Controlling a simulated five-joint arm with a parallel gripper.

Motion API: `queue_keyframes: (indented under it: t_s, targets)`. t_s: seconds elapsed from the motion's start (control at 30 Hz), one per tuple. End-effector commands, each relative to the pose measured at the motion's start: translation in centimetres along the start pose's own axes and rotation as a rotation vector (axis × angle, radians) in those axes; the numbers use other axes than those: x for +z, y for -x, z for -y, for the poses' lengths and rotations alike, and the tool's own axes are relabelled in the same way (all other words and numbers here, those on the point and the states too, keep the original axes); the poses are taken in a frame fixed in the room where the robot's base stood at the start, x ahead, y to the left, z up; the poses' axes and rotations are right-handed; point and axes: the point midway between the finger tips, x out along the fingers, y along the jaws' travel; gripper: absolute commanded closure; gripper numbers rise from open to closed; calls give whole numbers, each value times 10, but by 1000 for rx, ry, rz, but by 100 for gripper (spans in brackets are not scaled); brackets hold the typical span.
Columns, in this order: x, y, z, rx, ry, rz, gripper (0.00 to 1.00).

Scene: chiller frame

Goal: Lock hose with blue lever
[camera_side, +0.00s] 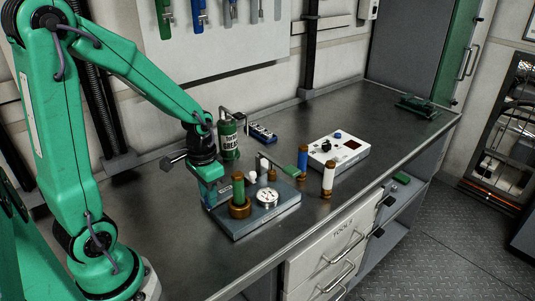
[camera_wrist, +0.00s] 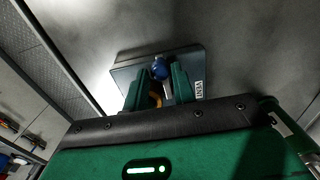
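In the wrist view a blue rounded piece (camera_wrist: 160,69), which looks like the end of the blue lever, shows beyond and between my fingertips. A brass-coloured part (camera_wrist: 155,96) shows behind it, between the fingers. My gripper (camera_wrist: 157,82) has its two green fingers apart; I cannot see contact with the blue piece. In the side view my gripper (camera_side: 211,193) points down at the left end of the grey plate (camera_side: 262,222). A green cylinder (camera_side: 238,186) on a brass base stands on the plate beside it. The blue piece is hidden in the side view, and I cannot make out the hose.
A blue cylinder (camera_side: 303,158) and a white one (camera_side: 328,178) stand to the right. A control box (camera_side: 339,150) and green bottle (camera_side: 228,140) are behind. The right bench is mostly clear.

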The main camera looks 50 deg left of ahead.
Motion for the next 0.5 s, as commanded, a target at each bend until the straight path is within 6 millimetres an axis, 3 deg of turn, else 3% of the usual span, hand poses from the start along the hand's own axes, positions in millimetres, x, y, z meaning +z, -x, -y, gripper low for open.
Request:
queue_keyframes:
  t_s: [0.5]
  targets:
    - [0,4,0,0,0,-1,62]
